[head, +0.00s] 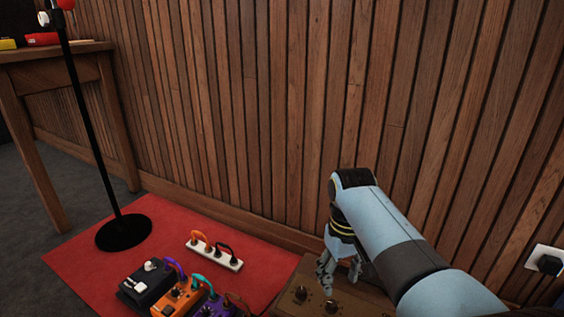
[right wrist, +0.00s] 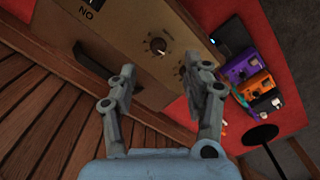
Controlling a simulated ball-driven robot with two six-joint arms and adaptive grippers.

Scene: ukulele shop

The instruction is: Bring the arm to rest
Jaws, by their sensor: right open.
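My right gripper (head: 340,272) hangs at the end of my blue-grey right arm, above the wooden box with dark knobs (head: 290,300) at the bottom of the head view. In the right wrist view the gripper (right wrist: 155,80) is open, its two fingers apart with nothing between them. The box's tan knobbed face (right wrist: 130,40) lies beyond the fingertips, with a knob (right wrist: 158,45) showing between them. I cannot tell how far the fingertips are from the box. My left gripper is in neither view.
A red mat (head: 85,250) holds several colourful pedals (head: 178,296), a white power strip (head: 215,255) and a black stand base (head: 124,232). A wooden table (head: 60,70) stands at left. A slatted wall (head: 240,110) runs behind, with an outlet (head: 545,260) at right.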

